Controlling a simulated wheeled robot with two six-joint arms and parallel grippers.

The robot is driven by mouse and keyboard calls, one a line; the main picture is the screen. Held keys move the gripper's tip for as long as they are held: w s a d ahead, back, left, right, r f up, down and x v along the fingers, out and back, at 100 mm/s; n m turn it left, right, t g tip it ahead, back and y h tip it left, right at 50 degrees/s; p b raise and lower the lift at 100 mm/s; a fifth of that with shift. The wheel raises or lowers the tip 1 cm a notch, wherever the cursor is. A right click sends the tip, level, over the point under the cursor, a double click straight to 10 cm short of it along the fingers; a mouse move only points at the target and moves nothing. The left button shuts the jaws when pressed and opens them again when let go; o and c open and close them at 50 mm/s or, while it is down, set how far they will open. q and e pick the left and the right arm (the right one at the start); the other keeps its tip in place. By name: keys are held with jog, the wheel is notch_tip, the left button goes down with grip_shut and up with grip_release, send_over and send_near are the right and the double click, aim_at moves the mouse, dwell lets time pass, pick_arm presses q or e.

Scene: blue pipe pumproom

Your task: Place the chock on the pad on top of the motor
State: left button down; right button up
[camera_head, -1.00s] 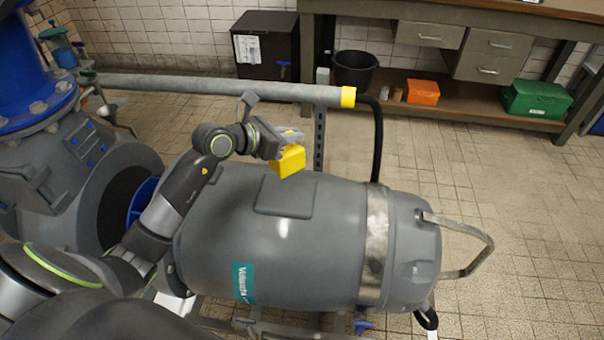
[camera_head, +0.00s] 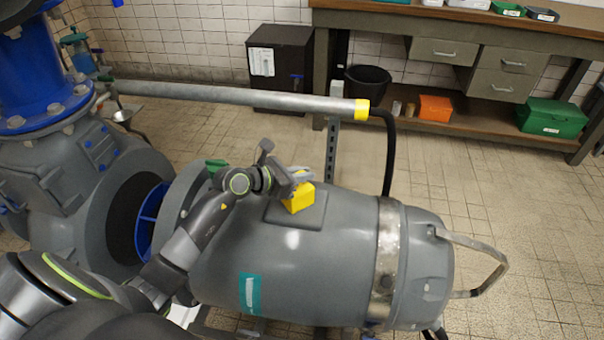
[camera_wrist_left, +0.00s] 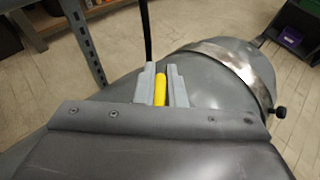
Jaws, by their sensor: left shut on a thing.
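The chock (camera_head: 299,198) is a yellow block. My left gripper (camera_head: 302,178) is shut on it, and its yellow edge also shows between the two fingers in the left wrist view (camera_wrist_left: 160,90). The motor (camera_head: 330,262) is a large grey cylinder lying on its side, with a teal label on its flank. The pad (camera_head: 309,218) is a flat grey rectangle on top of the motor. The chock is over the rear part of the pad in the head view. I cannot tell whether it touches the pad. My right gripper is not in view.
A grey pipe (camera_head: 240,97) with a yellow end runs behind the motor, and a black hose (camera_head: 389,150) hangs from it. A metal handle (camera_head: 480,255) sticks out at the motor's right end. A workbench (camera_head: 450,30) stands at the back. The floor at right is clear.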

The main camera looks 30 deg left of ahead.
pick_arm(q)
jog(key=shift+f, duration=0.1)
jog(key=c, duration=1.5)
grip_release()
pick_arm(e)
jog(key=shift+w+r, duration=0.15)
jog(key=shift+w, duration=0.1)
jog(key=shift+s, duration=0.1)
pick_arm(q)
jog(key=shift+s+a+r, duration=0.2)
jog(key=shift+r, duration=0.05)
jog(key=p+v, duration=0.1)
jog(key=v, duration=1)
jog(key=shift+s, duration=0.25)
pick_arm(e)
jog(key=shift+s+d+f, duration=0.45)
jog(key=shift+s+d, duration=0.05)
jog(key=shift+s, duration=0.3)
